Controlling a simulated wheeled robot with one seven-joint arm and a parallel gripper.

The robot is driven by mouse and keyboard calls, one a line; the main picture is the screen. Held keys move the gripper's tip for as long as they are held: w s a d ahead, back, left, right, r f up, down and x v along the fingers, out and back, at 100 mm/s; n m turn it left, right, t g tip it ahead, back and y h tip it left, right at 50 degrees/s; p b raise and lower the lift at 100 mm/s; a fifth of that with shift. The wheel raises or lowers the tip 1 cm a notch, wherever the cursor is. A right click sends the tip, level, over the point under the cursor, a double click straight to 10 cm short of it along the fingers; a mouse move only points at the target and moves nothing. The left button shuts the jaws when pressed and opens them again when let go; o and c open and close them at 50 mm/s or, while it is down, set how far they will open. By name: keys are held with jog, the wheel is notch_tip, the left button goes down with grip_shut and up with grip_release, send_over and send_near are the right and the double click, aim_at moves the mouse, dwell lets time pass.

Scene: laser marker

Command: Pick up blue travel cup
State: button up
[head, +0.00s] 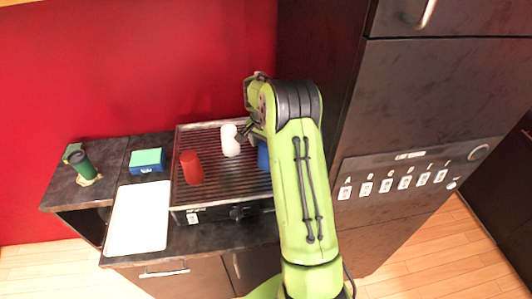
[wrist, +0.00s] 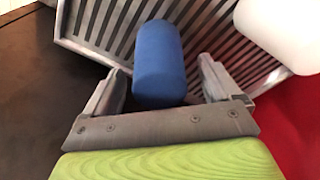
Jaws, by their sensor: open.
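The blue travel cup (head: 263,156) stands on the slatted metal tray of the laser marker (head: 232,183). In the head view my arm hides most of it. In the wrist view the blue cup (wrist: 160,64) lies between the two fingers of my gripper (wrist: 162,85). The gripper is open, with a gap between each finger and the cup. In the head view my gripper (head: 250,128) is partly hidden behind my arm, above the tray's right side.
A white cup (head: 230,141) stands close to the left of my gripper, and a red cup (head: 191,168) stands farther left. A green cup (head: 80,164), a blue-green box (head: 147,160) and a white tray (head: 138,219) are on the left counter. A dark cabinet (head: 420,130) rises at right.

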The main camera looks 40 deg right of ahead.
jog(key=shift+w+d+f, duration=0.1)
jog(key=shift+d+f, duration=0.15)
jog(key=shift+f, duration=0.25)
jog(key=shift+a, duration=0.1)
jog(key=c, duration=1.2)
jog(key=shift+r, duration=0.1)
jog(key=shift+c, duration=0.2)
